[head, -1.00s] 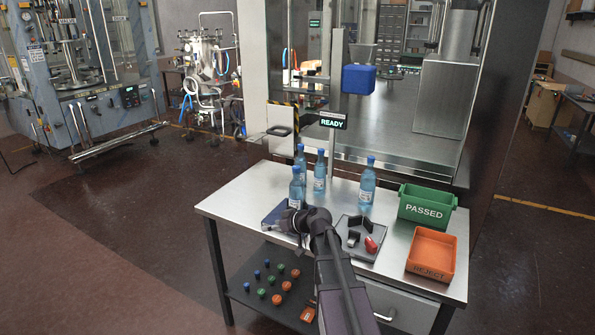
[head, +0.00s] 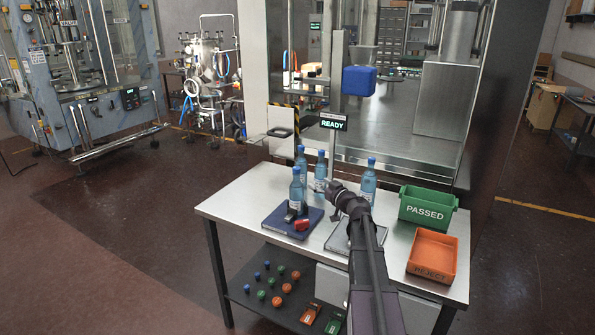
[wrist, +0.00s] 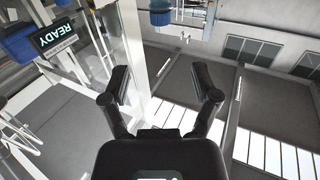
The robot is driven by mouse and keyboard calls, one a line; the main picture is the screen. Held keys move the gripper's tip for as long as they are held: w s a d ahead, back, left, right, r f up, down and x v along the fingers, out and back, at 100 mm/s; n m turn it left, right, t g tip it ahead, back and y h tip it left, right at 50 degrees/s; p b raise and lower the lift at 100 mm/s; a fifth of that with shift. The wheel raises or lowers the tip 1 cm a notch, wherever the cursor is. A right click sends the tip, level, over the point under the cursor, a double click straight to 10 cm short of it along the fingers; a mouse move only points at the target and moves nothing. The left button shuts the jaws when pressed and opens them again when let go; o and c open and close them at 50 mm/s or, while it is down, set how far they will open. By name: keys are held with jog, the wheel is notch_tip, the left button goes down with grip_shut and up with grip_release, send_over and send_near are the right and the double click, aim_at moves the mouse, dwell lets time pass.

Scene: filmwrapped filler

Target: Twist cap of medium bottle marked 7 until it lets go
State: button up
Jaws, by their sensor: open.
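Several blue bottles with blue caps stand on the steel table. One bottle (head: 297,186) is upright at the blue pad, another (head: 320,170) is behind it, a third (head: 369,182) is to the right, and one more (head: 301,160) is farther back. Their numbers are too small to read, so I cannot tell which is 7. My gripper (head: 333,190) is over the table, in the picture between the middle and right bottles. In the wrist view my gripper (wrist: 160,90) is open with nothing between its fingers.
The blue pad (head: 272,222) carries a dark block and a red part (head: 302,224). My arm covers much of a grey plate (head: 338,244). A green PASSED bin (head: 427,211) and an orange REJECT bin (head: 430,270) stand right. A READY sign (head: 333,122) stands behind.

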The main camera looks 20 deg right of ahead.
aim_at(299, 171)
jog(key=shift+w, duration=0.1)
jog(key=w+a, duration=0.1)
jog(key=w, duration=0.3)
jog(key=w+a, duration=0.1)
jog(key=w, duration=0.8)
jog(key=shift+w+a, duration=0.2)
jog(key=shift+a, duration=0.2)
grip_shut()
jog(key=shift+d, duration=0.1)
